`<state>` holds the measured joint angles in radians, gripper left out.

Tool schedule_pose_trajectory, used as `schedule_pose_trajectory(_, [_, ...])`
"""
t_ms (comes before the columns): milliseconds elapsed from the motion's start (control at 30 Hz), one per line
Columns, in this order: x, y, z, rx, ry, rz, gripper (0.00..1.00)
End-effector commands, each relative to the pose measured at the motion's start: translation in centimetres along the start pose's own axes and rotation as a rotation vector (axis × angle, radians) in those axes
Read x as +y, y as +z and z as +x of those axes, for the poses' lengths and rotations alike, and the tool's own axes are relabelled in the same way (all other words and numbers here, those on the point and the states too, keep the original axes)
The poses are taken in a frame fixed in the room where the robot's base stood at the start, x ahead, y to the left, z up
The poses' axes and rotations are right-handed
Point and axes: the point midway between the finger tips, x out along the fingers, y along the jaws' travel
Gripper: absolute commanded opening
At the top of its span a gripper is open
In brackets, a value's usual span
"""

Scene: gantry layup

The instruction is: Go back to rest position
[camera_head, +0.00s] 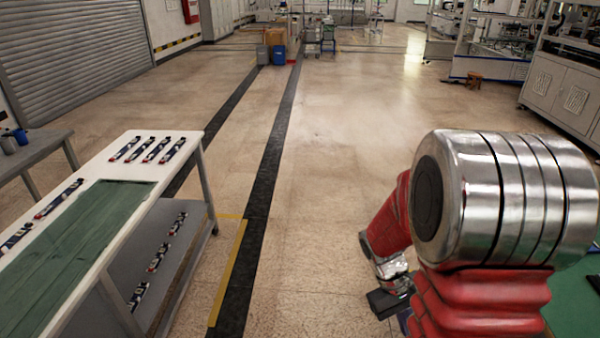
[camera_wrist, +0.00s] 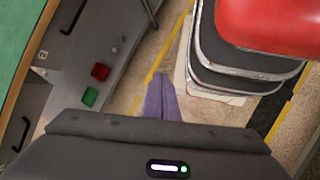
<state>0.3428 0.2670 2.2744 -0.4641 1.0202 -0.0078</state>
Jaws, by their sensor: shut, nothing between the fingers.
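My gripper's purple fingers (camera_wrist: 161,98) show in the wrist view, pressed together and empty, pointing down past a grey bench toward the floor. In the head view my red and silver arm fills the right side, folded and hanging down, with a dark part of its end low in the middle right. The fingertips cannot be made out there.
A white table (camera_head: 117,152) with a green mat (camera_head: 85,235) and several small parts stands at the left, with a lower shelf (camera_head: 190,235). The middle floor is clear.

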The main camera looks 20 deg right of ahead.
Motion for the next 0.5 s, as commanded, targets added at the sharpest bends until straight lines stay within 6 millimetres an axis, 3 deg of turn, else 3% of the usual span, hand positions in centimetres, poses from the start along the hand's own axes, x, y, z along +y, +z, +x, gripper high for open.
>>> schedule_pose_trajectory(500, [-5.8, 1.3, -8.8, 0.32, -0.127, 0.113, 0.0])
